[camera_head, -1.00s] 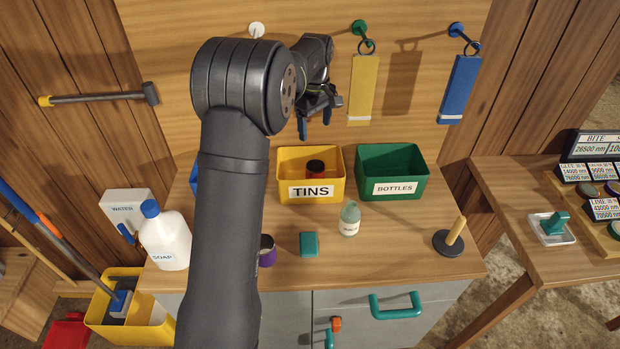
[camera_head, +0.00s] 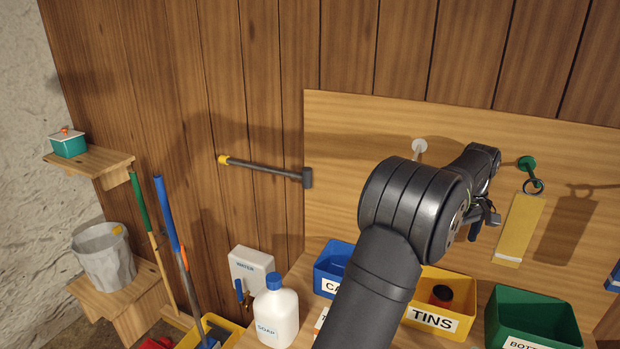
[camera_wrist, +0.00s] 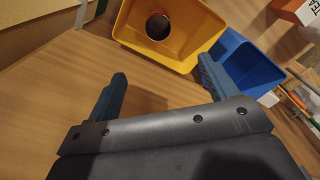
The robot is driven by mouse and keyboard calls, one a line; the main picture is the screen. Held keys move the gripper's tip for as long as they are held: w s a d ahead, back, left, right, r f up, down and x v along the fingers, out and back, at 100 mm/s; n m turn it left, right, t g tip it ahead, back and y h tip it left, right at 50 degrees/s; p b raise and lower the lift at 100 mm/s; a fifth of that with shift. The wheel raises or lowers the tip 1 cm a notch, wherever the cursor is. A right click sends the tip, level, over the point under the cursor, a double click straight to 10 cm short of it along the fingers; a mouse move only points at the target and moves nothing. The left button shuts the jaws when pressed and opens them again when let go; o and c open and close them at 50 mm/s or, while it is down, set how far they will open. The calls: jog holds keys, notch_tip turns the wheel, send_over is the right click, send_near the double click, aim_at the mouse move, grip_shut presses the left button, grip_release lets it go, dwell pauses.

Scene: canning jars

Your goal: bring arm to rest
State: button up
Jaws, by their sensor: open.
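My gripper (camera_head: 484,222) is raised in front of the wooden back board, above and behind the yellow TINS bin (camera_head: 433,318). In the wrist view its two blue fingers (camera_wrist: 160,90) are spread wide apart with nothing between them. The yellow bin, with a dark round tin (camera_head: 441,295) inside, also shows at the top of the wrist view. My arm crosses the lower middle of the head view and hides part of the bench.
A blue bin (camera_head: 335,264) and a green BOTTLES bin (camera_head: 535,318) flank the yellow one. A white soap bottle (camera_head: 277,314) stands at the bench's left. A yellow tag (camera_head: 519,228) hangs near my gripper. A hammer (camera_head: 266,171) is on the wall.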

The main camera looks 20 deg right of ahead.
notch_tip(320, 180, down, 15)
jog(key=shift+r, duration=0.8)
jog(key=shift+f, duration=0.1)
notch_tip(320, 180, up, 16)
notch_tip(320, 180, down, 17)
notch_tip(320, 180, up, 5)
jog(key=w+a+r+n, duration=0.2)
jog(key=w+a, duration=1.8)
jog(key=a, duration=0.4)
jog(key=w+a+f+n, duration=0.1)
jog(key=w+a+f, duration=0.2)
jog(key=a, duration=0.5)
jog(key=w+a+f+n, duration=0.2)
jog(key=w+a+f, duration=0.1)
jog(key=a, duration=0.5)
jog(key=s+a+f, duration=0.1)
jog(key=a+f, duration=0.2)
jog(key=a, duration=0.3)
jog(key=s+a+f+m, duration=0.1)
jog(key=s+a+f, duration=0.1)
jog(key=a, duration=0.5)
jog(key=shift+a+f, duration=0.15)
jog(key=shift+f, duration=0.75)
